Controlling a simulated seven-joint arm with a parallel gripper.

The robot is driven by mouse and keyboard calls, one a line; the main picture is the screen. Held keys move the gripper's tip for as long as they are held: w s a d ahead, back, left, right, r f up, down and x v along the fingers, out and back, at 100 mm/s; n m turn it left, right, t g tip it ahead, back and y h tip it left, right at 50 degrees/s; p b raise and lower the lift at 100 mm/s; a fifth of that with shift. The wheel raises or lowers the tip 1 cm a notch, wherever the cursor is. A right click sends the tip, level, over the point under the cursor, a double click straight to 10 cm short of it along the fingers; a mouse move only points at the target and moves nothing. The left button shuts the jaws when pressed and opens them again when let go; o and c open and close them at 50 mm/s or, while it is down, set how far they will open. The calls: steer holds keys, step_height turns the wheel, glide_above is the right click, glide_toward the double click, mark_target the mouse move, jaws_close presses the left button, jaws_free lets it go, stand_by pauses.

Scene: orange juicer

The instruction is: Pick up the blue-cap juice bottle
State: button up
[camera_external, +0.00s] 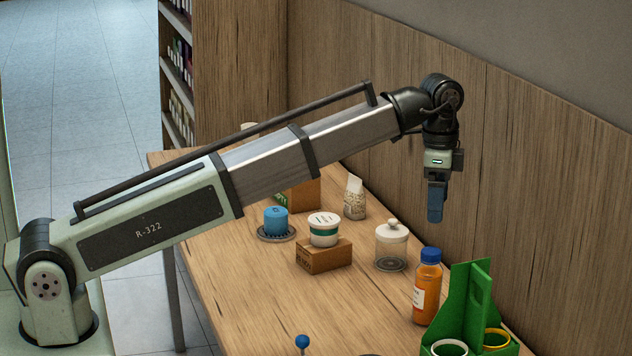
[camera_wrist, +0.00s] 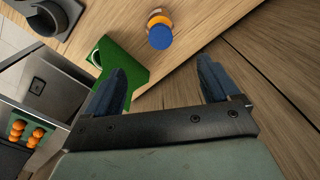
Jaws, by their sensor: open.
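The juice bottle (camera_external: 427,290) is orange with a blue cap and a white label. It stands upright on the wooden table, left of the green carrier. In the wrist view its blue cap (camera_wrist: 160,37) shows from above, beyond my fingertips and between their lines. My gripper (camera_external: 436,215) points down above the table, higher than the bottle and apart from it. In the wrist view my gripper (camera_wrist: 165,80) has its two blue fingers spread with nothing between them.
The green carrier (camera_external: 470,290) stands close to the bottle's right; it also shows in the wrist view (camera_wrist: 118,62). A glass jar (camera_external: 391,247) stands behind-left. A white tub (camera_external: 323,229) sits on a wooden block (camera_external: 324,256). The wooden wall (camera_external: 540,200) runs along the right.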

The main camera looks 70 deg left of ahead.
mark_target(431, 250)
steer(key=f+m, duration=0.3)
steer(key=f, duration=0.1)
steer(key=f+m, duration=0.3)
steer(key=f, duration=0.1)
steer(key=shift+s+f, duration=0.2)
steer(key=shift+f, duration=0.05)
steer(key=shift+a+f, duration=0.15)
steer(key=shift+f, duration=1.2)
steer(key=shift+a+f, duration=0.1)
steer(key=shift+f, duration=1.25)
steer(key=shift+c, duration=0.5)
jaws_close()
